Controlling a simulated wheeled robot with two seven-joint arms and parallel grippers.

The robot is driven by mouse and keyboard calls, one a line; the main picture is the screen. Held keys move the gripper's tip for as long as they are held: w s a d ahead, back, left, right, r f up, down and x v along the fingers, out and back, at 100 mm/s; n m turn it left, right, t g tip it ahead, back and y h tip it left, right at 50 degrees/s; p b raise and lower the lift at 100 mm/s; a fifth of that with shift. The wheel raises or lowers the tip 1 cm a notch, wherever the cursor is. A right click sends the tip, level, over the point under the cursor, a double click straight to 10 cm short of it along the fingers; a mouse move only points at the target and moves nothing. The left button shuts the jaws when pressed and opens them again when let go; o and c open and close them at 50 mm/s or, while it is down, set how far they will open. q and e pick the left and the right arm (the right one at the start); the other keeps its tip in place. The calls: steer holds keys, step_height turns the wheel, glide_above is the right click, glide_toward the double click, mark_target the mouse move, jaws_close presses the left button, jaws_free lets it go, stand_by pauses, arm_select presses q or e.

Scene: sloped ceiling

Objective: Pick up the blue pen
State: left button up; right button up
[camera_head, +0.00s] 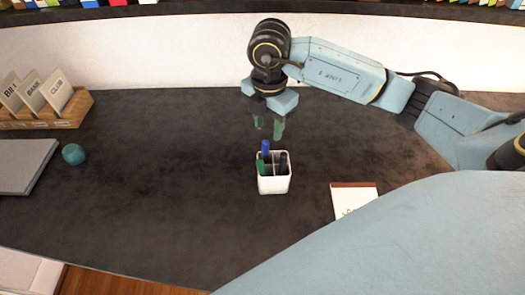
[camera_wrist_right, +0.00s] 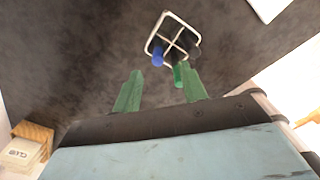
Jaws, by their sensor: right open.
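The blue pen (camera_head: 265,147) stands upright in a white divided pen holder (camera_head: 274,185) on the dark table. In the right wrist view the blue pen (camera_wrist_right: 158,56) shows in the left compartment of the holder (camera_wrist_right: 185,20). A green pen (camera_head: 260,167) and dark pens (camera_head: 283,161) stand in the same holder. My right gripper (camera_head: 268,132) is open and empty, with green fingertips, above and just behind the holder. In the right wrist view the fingers (camera_wrist_right: 160,92) are apart, with nothing between them. My left gripper is not in view.
A wooden rack (camera_head: 62,113) with label cards, a grey laptop-like slab (camera_head: 22,165) and a teal ball (camera_head: 73,154) are on the left. A notepad (camera_head: 352,198) lies right of the holder. The table around the holder's left side is clear.

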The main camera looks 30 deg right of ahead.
mark_target(266, 142)
step_height(266, 142, down, 3)
steer(key=shift+f, duration=0.35)
steer(key=shift+a+f, duration=0.1)
steer(key=shift+f, duration=0.5)
step_height(266, 142, down, 4)
steer(key=shift+w+a+f, duration=0.1)
steer(key=shift+w+a, duration=0.05)
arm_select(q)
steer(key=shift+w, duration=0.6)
arm_select(e)
steer(key=shift+c, duration=0.2)
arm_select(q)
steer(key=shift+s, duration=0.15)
arm_select(e)
jaws_close()
